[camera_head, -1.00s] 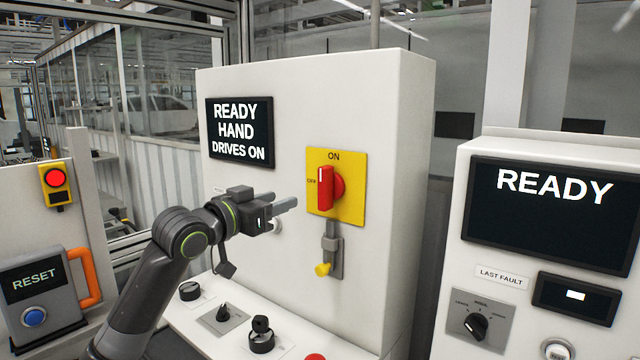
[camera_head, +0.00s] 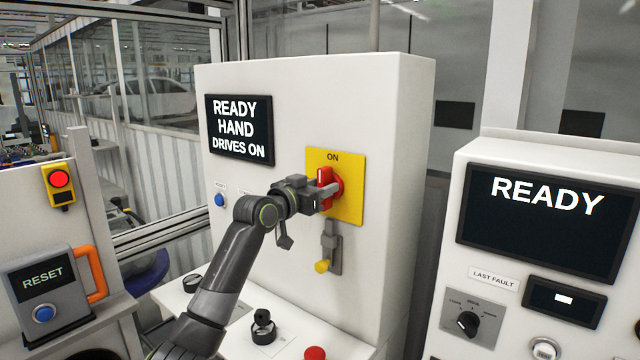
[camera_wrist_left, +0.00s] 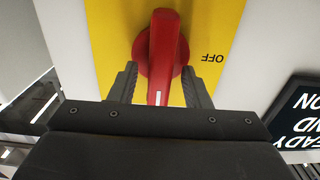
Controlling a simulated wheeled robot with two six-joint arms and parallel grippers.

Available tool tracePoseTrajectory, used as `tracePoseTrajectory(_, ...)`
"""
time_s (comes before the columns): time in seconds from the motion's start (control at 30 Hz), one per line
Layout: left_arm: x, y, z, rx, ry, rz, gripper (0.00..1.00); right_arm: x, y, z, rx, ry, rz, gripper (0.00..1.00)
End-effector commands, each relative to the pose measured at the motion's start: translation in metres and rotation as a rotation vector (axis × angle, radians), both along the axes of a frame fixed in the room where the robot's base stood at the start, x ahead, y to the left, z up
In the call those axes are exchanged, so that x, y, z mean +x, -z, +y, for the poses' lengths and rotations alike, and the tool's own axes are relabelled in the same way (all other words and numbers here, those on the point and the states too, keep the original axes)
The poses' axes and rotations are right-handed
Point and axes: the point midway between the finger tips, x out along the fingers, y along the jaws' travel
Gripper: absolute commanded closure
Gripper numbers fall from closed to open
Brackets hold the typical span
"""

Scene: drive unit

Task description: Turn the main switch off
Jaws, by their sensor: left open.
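The main switch (camera_head: 326,176) is a red rotary handle on a yellow plate (camera_head: 350,204) marked ON at the top, on the front of the white cabinet. The handle stands upright, toward ON. My left gripper (camera_head: 330,193) is at the handle and hides its lower part in the head view. In the left wrist view, the red handle (camera_wrist_left: 162,50) lies between the two open fingers (camera_wrist_left: 160,84), with a small gap on each side. The OFF mark shows on the plate there. My right gripper is not in view.
The cabinet screen (camera_head: 240,129) reads READY HAND DRIVES ON. A yellow-ended latch (camera_head: 322,266) hangs below the switch. Knobs (camera_head: 263,327) and a red button (camera_head: 315,353) sit on the ledge below. A RESET box (camera_head: 43,290) is at left, a READY panel (camera_head: 545,215) at right.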

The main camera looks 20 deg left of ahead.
Motion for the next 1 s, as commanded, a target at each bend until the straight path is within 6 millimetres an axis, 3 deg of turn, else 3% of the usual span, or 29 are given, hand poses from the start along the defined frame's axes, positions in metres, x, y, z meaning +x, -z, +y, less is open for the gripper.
tracePoseTrajectory(0.33,0.0021,-0.0001,-0.0012,-0.001,0.001,-0.001,0.58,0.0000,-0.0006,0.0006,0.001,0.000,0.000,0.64)
tracePoseTrajectory(0.67,0.0020,0.0001,-0.0010,-0.001,0.000,-0.001,1.00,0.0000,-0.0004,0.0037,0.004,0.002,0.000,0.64)
tracePoseTrajectory(1.0,0.0023,-0.0006,-0.0004,-0.048,0.000,0.017,1.00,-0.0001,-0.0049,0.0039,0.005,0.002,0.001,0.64)
